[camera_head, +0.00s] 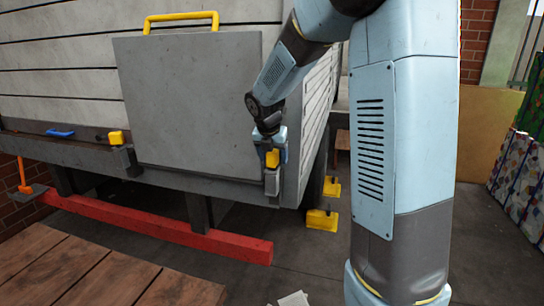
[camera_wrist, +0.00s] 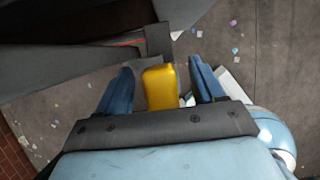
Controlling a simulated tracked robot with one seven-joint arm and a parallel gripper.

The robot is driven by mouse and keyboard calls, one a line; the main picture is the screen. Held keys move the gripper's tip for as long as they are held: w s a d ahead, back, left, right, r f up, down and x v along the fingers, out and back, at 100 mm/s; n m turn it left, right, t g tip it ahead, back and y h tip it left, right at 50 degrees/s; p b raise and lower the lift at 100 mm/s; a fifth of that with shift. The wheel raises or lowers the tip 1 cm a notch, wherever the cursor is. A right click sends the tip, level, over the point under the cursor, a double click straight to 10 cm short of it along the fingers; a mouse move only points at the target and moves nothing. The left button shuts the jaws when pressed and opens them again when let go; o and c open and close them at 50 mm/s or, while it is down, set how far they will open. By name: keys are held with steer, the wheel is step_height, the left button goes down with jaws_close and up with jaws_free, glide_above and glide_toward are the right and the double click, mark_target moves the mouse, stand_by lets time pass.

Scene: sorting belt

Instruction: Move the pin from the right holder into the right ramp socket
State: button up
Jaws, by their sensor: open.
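A yellow pin (camera_head: 272,158) is at the grey bracket (camera_head: 271,184) on the right end of the bed's edge, beside the raised grey ramp panel (camera_head: 190,110). The wrist view shows the pin's yellow block (camera_wrist: 160,88) between my gripper's two blue fingers (camera_wrist: 161,72), with a gap on each side. My gripper (camera_head: 270,148) is open around the pin and not closed on it. I cannot tell how deep the pin sits. Its lower part is hidden. I cannot clearly make out the ramp socket.
A second yellow pin (camera_head: 116,137) is at the left bracket. A yellow handle (camera_head: 181,17) tops the panel. A blue item (camera_head: 60,133) lies on the left ledge. A red beam (camera_head: 160,228) runs below. Yellow chocks (camera_head: 321,219) stand on the floor at the right.

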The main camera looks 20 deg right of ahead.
steer(key=v, duration=1.3)
steer(key=shift+s+r, duration=0.15)
steer(key=shift+r, duration=0.1)
steer(key=shift+s+a, duration=0.1)
steer(key=s+d+f+m+t+y, duration=0.2)
steer(key=s+m, duration=2.6)
steer(key=m, duration=0.1)
steer(key=shift+f, duration=0.25)
